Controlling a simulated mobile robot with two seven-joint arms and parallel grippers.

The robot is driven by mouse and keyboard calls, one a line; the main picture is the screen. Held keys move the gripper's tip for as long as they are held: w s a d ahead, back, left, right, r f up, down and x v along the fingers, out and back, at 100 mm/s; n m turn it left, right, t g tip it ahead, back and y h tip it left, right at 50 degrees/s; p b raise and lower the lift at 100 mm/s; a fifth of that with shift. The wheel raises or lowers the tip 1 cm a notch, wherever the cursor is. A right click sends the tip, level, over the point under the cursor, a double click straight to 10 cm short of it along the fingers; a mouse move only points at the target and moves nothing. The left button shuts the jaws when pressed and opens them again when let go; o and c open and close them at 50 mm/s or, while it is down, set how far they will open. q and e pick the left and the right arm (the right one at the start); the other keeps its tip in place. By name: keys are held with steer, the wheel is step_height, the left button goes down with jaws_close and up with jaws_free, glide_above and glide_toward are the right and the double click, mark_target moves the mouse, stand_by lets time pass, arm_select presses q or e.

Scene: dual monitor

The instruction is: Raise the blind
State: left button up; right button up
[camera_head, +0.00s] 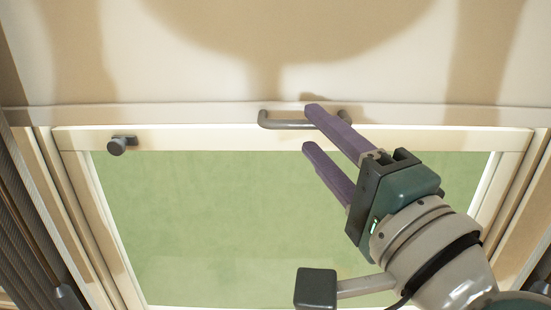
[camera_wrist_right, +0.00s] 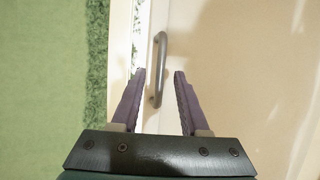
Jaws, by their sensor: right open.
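The blind (camera_head: 220,75) is a broad cream panel across the top of the head view, with shadows on it. A grey bar handle (camera_head: 285,124) sits at its lower edge; it also shows in the right wrist view (camera_wrist_right: 157,70). My right gripper (camera_head: 310,128) is open, its two purple fingers pointing at the handle. In the right wrist view the handle appears between and beyond the fingertips (camera_wrist_right: 158,73), and nothing is held. One finger hides part of the handle in the head view. Whether a finger touches it I cannot tell. My left gripper is not in view.
A pale window frame (camera_head: 215,136) surrounds a green area (camera_head: 200,220) below the blind. A small grey knob (camera_head: 116,146) sits on the frame at the left. Dark ribbed material (camera_head: 25,215) stands at the left edge. The space left of my gripper is clear.

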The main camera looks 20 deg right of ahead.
steer(key=b+v, duration=0.2)
steer(key=v, duration=0.4)
steer(key=shift+s, duration=0.1)
